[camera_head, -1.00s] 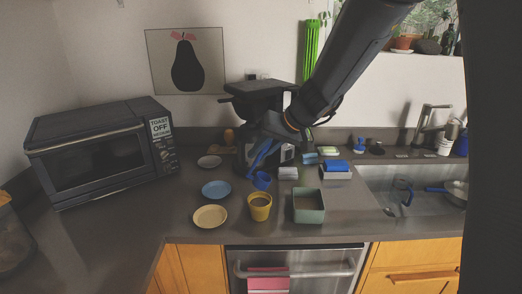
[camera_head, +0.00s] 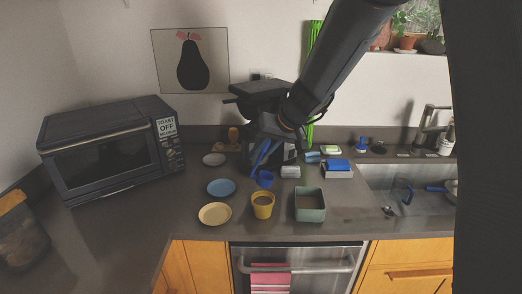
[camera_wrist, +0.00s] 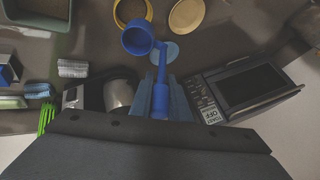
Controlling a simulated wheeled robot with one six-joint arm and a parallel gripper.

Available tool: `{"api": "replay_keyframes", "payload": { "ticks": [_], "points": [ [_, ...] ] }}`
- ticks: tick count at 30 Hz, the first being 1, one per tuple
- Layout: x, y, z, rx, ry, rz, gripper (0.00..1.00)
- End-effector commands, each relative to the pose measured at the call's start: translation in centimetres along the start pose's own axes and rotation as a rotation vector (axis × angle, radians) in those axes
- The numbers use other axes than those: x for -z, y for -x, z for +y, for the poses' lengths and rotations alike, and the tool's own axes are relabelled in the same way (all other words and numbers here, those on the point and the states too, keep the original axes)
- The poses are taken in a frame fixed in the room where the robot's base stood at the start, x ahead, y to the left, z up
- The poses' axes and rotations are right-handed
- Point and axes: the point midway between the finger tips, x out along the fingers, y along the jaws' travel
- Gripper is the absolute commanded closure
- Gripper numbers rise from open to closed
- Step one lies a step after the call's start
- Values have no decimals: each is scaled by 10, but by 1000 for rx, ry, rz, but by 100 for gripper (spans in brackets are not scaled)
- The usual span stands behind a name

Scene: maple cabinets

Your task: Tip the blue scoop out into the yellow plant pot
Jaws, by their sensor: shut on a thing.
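The blue scoop (camera_head: 265,179) is held by its handle, its cup just behind and above the rim of the yellow plant pot (camera_head: 263,211) in the head view. My gripper (camera_wrist: 161,96) is shut on the handle, a finger on each side. In the wrist view the scoop's cup (camera_wrist: 138,40) is beside the yellow pot's rim (camera_wrist: 150,10), with its round mouth showing. The pot holds something brown. I cannot tell what is in the scoop.
A green square planter (camera_head: 310,214) stands right of the pot. A cream plate (camera_head: 214,214) and a blue plate (camera_head: 221,187) lie to its left. A coffee machine (camera_head: 262,100) stands behind, a toaster oven (camera_head: 110,150) at left, and the sink (camera_head: 400,185) at right.

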Motion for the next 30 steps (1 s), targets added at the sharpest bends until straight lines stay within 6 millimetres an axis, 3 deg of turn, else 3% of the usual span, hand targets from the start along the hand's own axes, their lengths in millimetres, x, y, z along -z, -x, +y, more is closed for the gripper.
{"api": "replay_keyframes", "payload": {
  "ticks": [17, 30],
  "points": [
    [3, 1, -6, -44, 23, -12, 100],
    [6, -3, -23, -168, 79, -60, 100]
  ]
}}
